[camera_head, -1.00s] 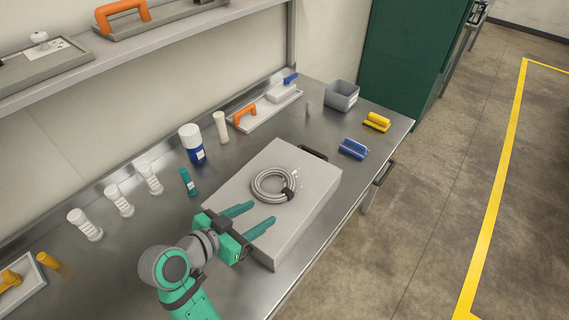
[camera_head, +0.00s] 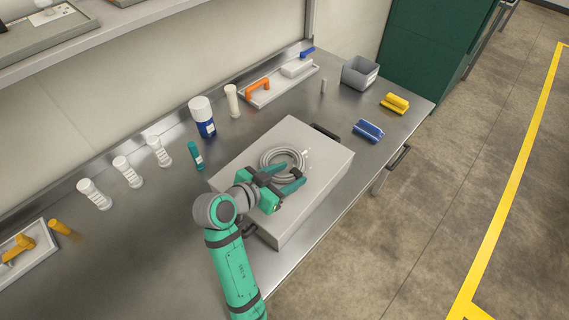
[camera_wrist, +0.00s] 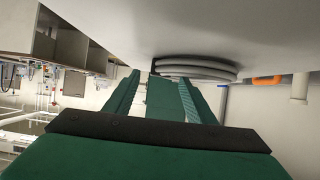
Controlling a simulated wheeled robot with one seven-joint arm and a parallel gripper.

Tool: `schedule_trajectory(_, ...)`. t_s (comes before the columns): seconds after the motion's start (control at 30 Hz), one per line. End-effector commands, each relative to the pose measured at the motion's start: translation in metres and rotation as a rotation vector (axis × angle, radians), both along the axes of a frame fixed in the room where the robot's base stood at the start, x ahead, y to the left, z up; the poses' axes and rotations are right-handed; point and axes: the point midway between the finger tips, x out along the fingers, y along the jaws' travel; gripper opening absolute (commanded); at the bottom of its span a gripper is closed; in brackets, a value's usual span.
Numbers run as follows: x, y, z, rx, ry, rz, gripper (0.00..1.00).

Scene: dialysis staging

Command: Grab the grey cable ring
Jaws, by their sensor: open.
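The grey cable ring (camera_head: 281,151) lies flat, coiled, on top of a light grey box (camera_head: 321,160), with a dark strap at its near right side. In the wrist view the ring (camera_wrist: 205,68) shows edge-on just beyond the fingertips. My gripper (camera_head: 287,175) is open, its two green fingers pointing at the near side of the ring and partly covering it in the head view. I cannot tell whether a finger touches the ring.
White containers (camera_head: 128,171), a blue-and-white bottle (camera_head: 203,117) and a teal tube (camera_head: 195,155) stand left of the box. A blue block (camera_head: 368,131), yellow block (camera_head: 395,103) and grey bin (camera_head: 360,73) are at right. A shelf (camera_head: 100,35) hangs over the bench's back.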

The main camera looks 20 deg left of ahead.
Motion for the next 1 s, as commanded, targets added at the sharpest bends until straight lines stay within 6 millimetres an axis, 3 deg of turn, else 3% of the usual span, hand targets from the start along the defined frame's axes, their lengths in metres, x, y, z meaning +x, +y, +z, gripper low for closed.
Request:
schedule_trajectory(0.17,0.016,-0.006,-0.008,0.0,0.0,0.0,0.5)
schedule_trajectory(0.43,0.019,-0.007,-0.01,0.0,0.0,0.001,0.5)
schedule_trajectory(0.47,0.019,-0.007,-0.01,0.0,0.0,0.0,0.48)
schedule_trajectory(0.67,0.019,-0.008,-0.01,0.0,0.0,-0.002,0.0)
schedule_trajectory(1.0,0.019,-0.008,-0.009,0.0,-0.001,-0.002,0.0)
